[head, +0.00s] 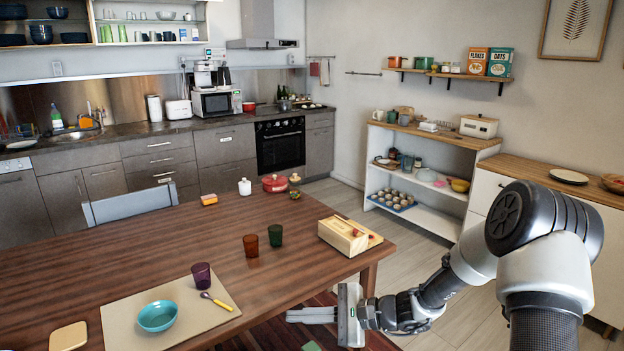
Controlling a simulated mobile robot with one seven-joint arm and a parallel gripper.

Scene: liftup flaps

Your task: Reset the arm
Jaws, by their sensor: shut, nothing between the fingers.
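My arm (440,285) reaches in from the right side of the head view, bent low beside the wooden table. My gripper (292,316) points left at the table's near right edge, with its fingers together and nothing visible between them. It sits right of the placemat, apart from the cups and the bowl. Whether it touches the table edge I cannot tell.
The table (200,250) holds a turquoise bowl (158,316) on a placemat (117,315), cups (275,236) and a wooden box (342,236). A white shelf (425,210) stands behind. Open floor (480,320) lies between table and right-hand cabinet.

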